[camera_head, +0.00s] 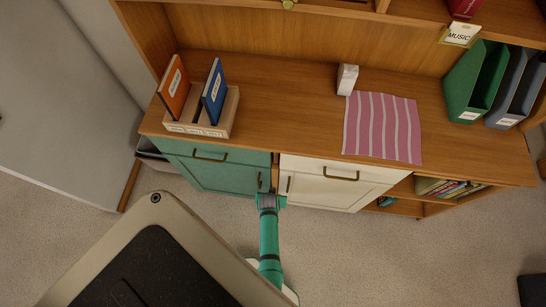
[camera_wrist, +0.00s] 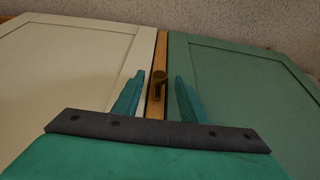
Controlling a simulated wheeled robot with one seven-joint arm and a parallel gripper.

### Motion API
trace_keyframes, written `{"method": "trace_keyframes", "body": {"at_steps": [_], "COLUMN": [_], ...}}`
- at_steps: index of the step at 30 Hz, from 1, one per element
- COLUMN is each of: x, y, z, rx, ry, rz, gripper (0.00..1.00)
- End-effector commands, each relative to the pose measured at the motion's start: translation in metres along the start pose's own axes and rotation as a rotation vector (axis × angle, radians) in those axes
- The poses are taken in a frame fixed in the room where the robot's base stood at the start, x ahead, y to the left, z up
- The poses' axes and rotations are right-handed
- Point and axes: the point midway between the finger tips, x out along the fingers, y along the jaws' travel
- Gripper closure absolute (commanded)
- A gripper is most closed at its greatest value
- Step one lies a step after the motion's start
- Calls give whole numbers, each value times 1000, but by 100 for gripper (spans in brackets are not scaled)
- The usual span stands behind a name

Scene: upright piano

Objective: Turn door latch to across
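The door latch (camera_wrist: 158,84) is a small dark bronze piece on the wooden strip (camera_wrist: 162,50) between the cream door (camera_wrist: 75,70) and the green door (camera_wrist: 235,75). It appears to lie roughly along the strip, not across it, though its shape is small and dark. My gripper (camera_wrist: 160,80) is open, with one teal finger on each side of the latch in the wrist view. I see no contact, and the depth gap is unclear. In the head view my gripper (camera_head: 270,197) is in front of the strip between the doors and the latch cannot be made out.
The wooden cabinet top (camera_head: 280,100) overhangs the doors. It bears a wooden book holder (camera_head: 222,125), a striped pink cloth (camera_head: 383,128) and a small white box (camera_head: 347,79). A grey panel (camera_head: 70,110) stands at the left.

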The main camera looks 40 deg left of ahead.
Motion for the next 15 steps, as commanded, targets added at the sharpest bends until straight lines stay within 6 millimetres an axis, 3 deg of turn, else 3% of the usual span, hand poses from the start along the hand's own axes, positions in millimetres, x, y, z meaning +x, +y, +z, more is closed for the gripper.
{"method": "trace_keyframes", "body": {"at_steps": [15], "x": [11], "y": [0], "z": [0], "rx": [0], "ry": [1], "rz": [0], "gripper": [64]}}
